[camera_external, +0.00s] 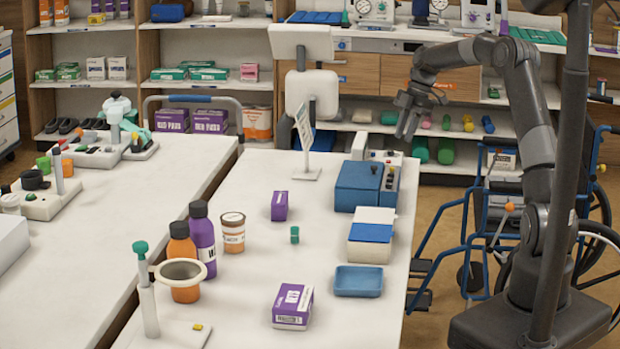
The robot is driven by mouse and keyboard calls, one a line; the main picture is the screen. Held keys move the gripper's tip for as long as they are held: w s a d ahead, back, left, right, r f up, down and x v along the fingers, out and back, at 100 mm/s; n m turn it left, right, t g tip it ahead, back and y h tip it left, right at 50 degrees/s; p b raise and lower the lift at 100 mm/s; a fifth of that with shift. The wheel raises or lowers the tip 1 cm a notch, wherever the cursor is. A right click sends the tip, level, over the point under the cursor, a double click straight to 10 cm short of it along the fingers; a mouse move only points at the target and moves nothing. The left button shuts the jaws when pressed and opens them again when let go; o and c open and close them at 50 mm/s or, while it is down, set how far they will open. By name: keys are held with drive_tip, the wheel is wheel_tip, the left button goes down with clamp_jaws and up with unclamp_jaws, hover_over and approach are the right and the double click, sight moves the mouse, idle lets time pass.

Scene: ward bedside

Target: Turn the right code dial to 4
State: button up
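A blue box (358,186) stands near the back right of the near table. The finger gap is too small to judge.
A white and blue box (371,240), a blue tray (358,281), purple cartons (292,306), bottles (202,240) and a small green cylinder (294,235) stand on the table (255,190). A tablet stand (305,140) is left of the blue box. A wheelchair (500,200) is at right.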

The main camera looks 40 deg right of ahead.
sight(391, 173)
drive_tip(key=x, duration=1)
drive_tip(key=shift+a+f, duration=0.1)
drive_tip(key=shift+f, duration=0.05)
clamp_jaws()
